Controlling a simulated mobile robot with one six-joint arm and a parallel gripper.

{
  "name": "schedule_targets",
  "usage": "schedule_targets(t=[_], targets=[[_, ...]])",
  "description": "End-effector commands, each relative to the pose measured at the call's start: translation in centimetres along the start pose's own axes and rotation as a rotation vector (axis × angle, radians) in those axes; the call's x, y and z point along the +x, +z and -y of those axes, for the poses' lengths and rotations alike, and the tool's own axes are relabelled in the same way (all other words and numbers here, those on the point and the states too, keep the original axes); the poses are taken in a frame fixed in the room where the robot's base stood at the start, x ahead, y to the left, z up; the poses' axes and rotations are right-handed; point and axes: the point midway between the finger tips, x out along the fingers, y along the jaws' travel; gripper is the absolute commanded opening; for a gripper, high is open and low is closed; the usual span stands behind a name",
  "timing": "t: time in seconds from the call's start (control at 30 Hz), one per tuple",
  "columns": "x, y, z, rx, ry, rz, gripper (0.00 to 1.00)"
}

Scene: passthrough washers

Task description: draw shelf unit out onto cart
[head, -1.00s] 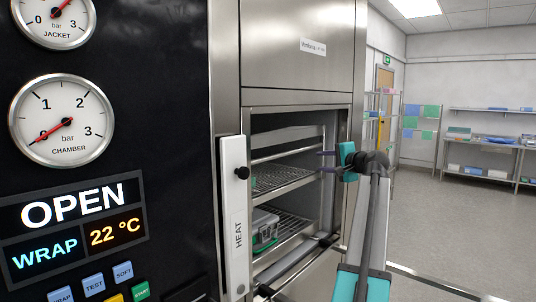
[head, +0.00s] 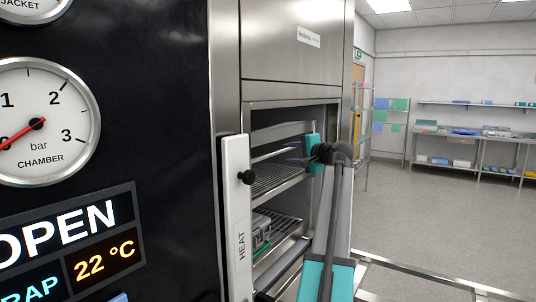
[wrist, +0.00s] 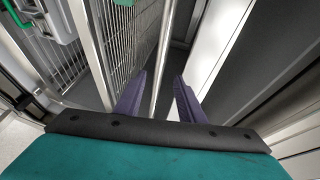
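The shelf unit stands inside the open steel chamber, with an upper wire shelf (head: 275,180) and a lower wire shelf (head: 287,232). A grey box with green parts (head: 262,228) rests on the lower shelf. My gripper (head: 298,150) is at the chamber opening, in front of the upper shelf. In the wrist view, its two purple fingers (wrist: 158,100) are apart. The wire shelf mesh (wrist: 125,50) lies left of the fingers. My arm hides part of the opening.
A white HEAT panel with a black knob (head: 238,215) edges the opening on the left. A metal rail frame (head: 420,275) is low at the right; I cannot tell whether it is the cart. Open floor lies beyond, with a rack (head: 362,130) and steel tables (head: 450,145).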

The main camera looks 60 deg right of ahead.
Motion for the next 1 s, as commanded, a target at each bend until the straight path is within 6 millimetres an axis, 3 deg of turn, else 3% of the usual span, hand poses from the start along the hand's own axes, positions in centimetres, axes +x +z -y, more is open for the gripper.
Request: schedule_targets(t=[0.47, 1.0], targets=[[1.2, 0.0, 0.1, 0.000, 0.000, 0.002, 0.36], [8.4, -0.1, 0.3, 0.000, 0.001, 0.001, 0.36]])
